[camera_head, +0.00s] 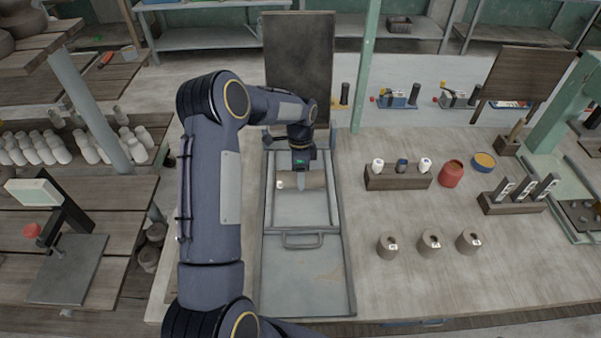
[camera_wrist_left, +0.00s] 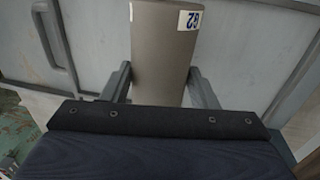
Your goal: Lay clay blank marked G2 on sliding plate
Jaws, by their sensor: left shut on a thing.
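The clay blank marked G2 (camera_wrist_left: 160,65) is a grey-brown cylinder with a white label at one end. In the head view the blank (camera_head: 314,180) lies sideways over the far part of the sliding plate (camera_head: 300,212), a pale grey panel with a handle in a metal frame. My left gripper (camera_head: 300,178) points down and is shut on the blank. In the left wrist view its fingers (camera_wrist_left: 160,88) flank the blank, and the plate lies behind it. I cannot tell whether the blank touches the plate. My right gripper is not in view.
Several marked grey cylinders (camera_head: 429,242) stand on the bench to the right. Behind them are a wooden rack (camera_head: 397,183) and a red pot (camera_head: 451,174). A dark upright board (camera_head: 298,60) stands behind the plate. The near tray section (camera_head: 305,282) is empty.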

